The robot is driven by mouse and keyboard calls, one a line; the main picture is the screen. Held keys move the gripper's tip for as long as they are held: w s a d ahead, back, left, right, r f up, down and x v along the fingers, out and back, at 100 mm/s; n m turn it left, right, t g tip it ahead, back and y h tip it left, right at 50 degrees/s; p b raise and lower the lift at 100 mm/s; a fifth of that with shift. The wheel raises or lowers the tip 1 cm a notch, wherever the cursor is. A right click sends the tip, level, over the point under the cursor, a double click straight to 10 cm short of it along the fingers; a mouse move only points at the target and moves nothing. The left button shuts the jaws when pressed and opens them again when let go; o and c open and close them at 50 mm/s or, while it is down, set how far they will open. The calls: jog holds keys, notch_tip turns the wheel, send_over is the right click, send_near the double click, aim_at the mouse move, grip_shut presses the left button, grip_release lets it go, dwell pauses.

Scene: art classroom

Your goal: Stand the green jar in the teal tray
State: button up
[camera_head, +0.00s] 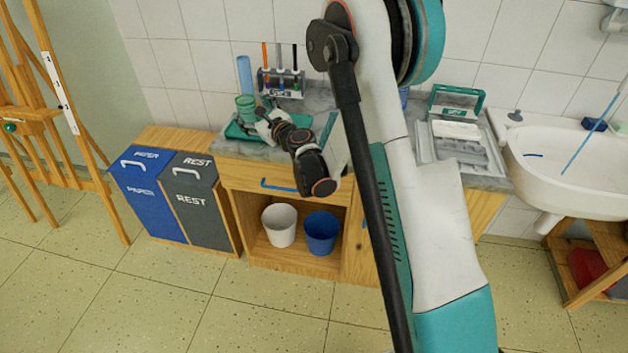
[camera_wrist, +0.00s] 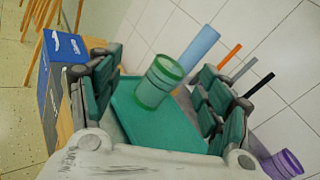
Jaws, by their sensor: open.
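The green jar (camera_head: 246,104) is a translucent ribbed cylinder. It stands upright at the far part of the teal tray (camera_head: 232,132) on the counter. In the wrist view the jar (camera_wrist: 160,82) overlaps the far end of the tray (camera_wrist: 165,130), and its base appears to be within the tray. My gripper (camera_head: 264,115) is open just right of and in front of the jar. In the wrist view the jar shows between the spread fingers (camera_wrist: 162,64), with visible gaps on both sides. I see no finger touching it.
A blue cylinder (camera_head: 244,75) stands behind the jar. A rack (camera_head: 283,80) with orange, grey and black tools is behind to the right. A grey organizer (camera_head: 460,146) and a sink (camera_head: 570,160) lie farther right. Bins (camera_head: 190,205) stand below left.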

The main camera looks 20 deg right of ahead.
jog(key=s+a+r+n+g+y, duration=0.1)
jog(key=s+a+r+n+g, duration=0.2)
jog(key=s+r+n, duration=0.45)
jog(key=s+a+r+n+g, duration=0.2)
jog(key=s+a+r+n, duration=0.15)
jog(key=s+n, duration=0.55)
jog(key=s+d+f+n+g+h, duration=0.1)
jog(key=s+n, duration=0.3)
jog(key=s, duration=0.5)
jog(key=s+d+f+n+g+h, duration=0.2)
jog(key=s+d+n, duration=0.2)
jog(key=s, duration=0.6)
jog(key=s+d+f+n+g+h, duration=0.1)
jog(key=s+n, duration=0.4)
jog(key=s, duration=0.5)
jog(key=shift+d+f+g+h, duration=0.25)
jog(key=shift+d+g+h, duration=0.25)
jog(key=shift+d, duration=0.55)
